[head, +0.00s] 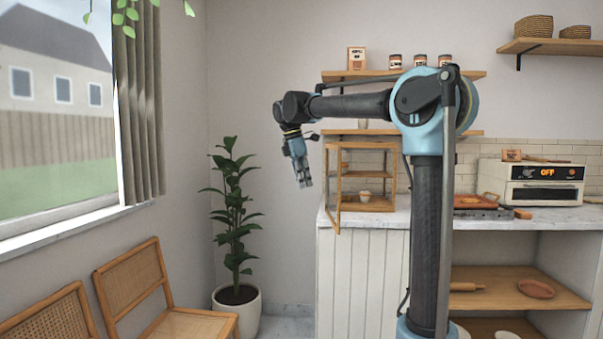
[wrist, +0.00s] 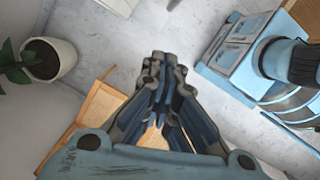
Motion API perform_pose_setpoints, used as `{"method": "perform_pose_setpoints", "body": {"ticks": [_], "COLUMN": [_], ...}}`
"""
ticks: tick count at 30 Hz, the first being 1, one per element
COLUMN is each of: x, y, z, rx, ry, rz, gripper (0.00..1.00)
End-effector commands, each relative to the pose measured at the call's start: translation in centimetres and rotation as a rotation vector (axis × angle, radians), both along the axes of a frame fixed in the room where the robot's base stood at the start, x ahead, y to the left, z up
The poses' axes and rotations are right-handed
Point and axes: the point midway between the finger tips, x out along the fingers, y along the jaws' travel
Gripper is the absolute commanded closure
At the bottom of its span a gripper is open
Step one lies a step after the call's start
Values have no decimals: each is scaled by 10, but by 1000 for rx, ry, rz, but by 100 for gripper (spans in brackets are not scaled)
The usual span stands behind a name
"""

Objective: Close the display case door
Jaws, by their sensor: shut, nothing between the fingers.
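The display case (head: 378,208) is a small wooden-framed case on the counter in the head view, with a shelf and a small cup-like item inside. Its door (head: 337,218) stands open at the case's left side, swung out toward the viewer with its lower corner past the counter's front edge. My gripper (head: 307,184) hangs fingers down in the air to the left of the door, apart from it in the picture. The gripper (wrist: 163,60) is shut and empty in the wrist view, above the floor. I cannot make out the door in the wrist view.
A potted plant (head: 236,298) stands on the floor left of the counter (head: 322,216). Wooden chairs (head: 133,279) are at the lower left, under the window. A wall shelf (head: 345,75) with jars is above the case. A toaster oven (head: 530,172) is on the right.

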Motion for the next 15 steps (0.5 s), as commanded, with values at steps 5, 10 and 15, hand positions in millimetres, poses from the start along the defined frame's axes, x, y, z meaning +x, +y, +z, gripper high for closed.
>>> {"method": "perform_pose_setpoints", "body": {"ticks": [5,10,15], "x": [4,11,14], "y": [-11,-32,-42], "z": [-26,-24,-24], "rx": [0,0,0], "ry": [0,0,0], "rz": [-4,-3,-3], "gripper": [100,100,100]}}
